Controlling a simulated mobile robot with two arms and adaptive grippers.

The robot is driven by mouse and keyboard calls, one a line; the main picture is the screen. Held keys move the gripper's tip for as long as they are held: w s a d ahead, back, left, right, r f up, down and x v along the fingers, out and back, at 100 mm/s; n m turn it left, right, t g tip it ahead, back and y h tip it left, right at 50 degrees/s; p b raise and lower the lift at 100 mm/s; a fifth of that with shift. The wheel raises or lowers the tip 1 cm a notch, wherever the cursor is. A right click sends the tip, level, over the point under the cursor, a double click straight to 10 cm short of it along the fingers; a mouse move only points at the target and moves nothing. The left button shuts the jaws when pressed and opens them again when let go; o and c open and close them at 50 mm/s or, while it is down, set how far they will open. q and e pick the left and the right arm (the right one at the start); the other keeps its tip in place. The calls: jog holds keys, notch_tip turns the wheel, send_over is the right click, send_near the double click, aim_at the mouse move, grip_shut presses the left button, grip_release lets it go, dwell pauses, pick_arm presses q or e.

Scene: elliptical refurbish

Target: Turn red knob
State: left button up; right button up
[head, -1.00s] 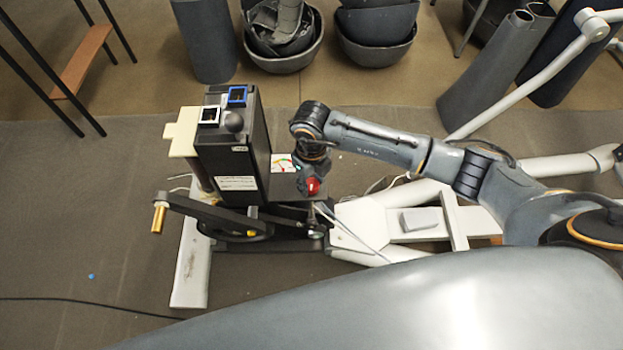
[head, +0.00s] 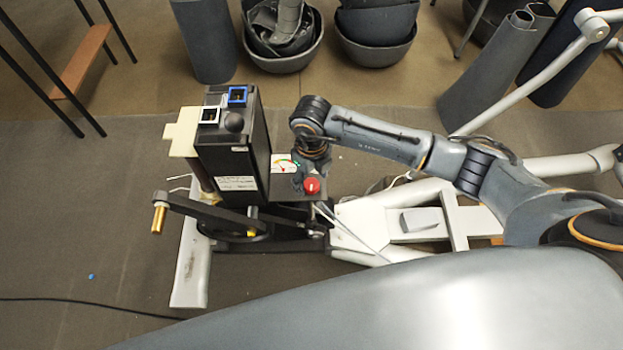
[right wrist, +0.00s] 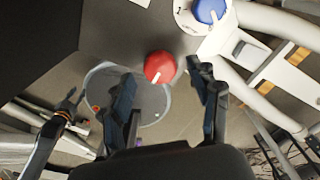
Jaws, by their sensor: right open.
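The red knob (head: 312,186) sits on the dark grey panel on the right side of the black upright machine. It also shows in the right wrist view (right wrist: 159,67), as a round red cap. My right gripper (right wrist: 161,76) is open, with one dark finger to the left of the knob and one to the right. Gaps show between the knob and both fingers, so it is not gripped. In the head view the right gripper is just behind the knob and its fingers are mostly hidden. My left gripper is not in view.
The black machine (head: 228,150) stands left of my right gripper, with a crank arm (head: 195,209) in front. A blue knob (right wrist: 208,10) is near the wrist view's top edge. White frame bars lie to the right.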

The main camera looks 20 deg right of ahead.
aim_at(312, 184)
notch_tip(312, 184, up, 11)
jog(key=shift+f, duration=0.2)
dwell(0.6)
